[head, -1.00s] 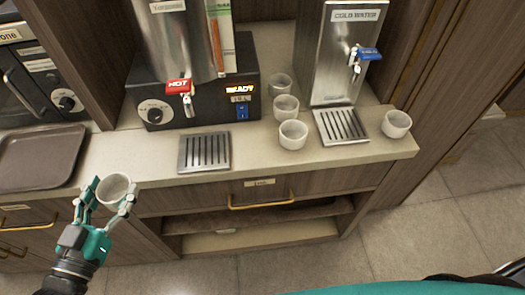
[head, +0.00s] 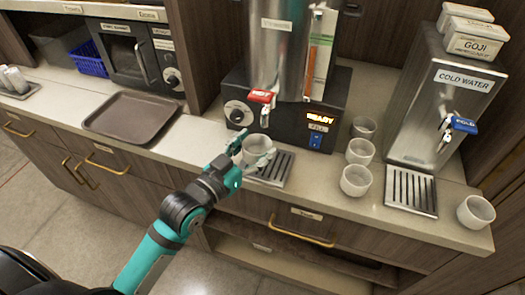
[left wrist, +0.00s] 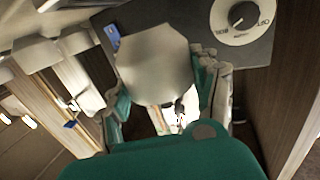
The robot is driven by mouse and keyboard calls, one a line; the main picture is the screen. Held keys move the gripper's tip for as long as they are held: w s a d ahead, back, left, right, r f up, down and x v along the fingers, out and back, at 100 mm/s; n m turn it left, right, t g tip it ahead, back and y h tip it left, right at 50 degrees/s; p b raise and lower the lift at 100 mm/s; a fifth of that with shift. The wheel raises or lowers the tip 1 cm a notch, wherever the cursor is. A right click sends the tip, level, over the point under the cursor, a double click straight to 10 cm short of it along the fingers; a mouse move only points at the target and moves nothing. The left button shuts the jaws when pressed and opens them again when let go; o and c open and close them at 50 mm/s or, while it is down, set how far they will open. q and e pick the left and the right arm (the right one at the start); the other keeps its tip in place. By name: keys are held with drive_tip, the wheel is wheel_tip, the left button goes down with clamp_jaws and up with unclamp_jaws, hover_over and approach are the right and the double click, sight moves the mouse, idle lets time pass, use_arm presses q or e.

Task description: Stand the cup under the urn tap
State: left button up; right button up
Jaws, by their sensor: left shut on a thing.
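My left gripper (head: 243,168) is shut on a white cup (head: 256,149) and holds it upright. The cup appears over the left part of the urn's slotted drip tray (head: 279,177), just below the red HOT tap (head: 262,98) in the picture. I cannot tell whether its base touches the tray. The urn (head: 277,50) is a steel cylinder on a black base with a knob and a lit READY sign. In the left wrist view the cup (left wrist: 155,62) fills the space between my fingers (left wrist: 158,88). My right gripper is not in view.
Several white cups (head: 355,181) stand right of the urn tray. The cold water dispenser (head: 442,100) has a blue tap and its own drip tray (head: 411,193). A brown tray (head: 130,116) lies left on the counter. Counter between brown tray and urn tray is clear.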

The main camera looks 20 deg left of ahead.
sight(257, 152)
use_arm(q)
drive_tip(key=shift+d+x, duration=0.2)
drive_tip(key=shift+x, duration=0.85)
drive_tip(key=shift+d+f, duration=0.1)
drive_tip(key=shift+f, duration=1.75)
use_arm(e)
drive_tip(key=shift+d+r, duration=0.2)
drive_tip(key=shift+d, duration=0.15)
use_arm(q)
drive_tip(key=shift+f, duration=0.1)
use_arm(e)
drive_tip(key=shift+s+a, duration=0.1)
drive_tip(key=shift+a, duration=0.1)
use_arm(q)
drive_tip(key=o, duration=1.2)
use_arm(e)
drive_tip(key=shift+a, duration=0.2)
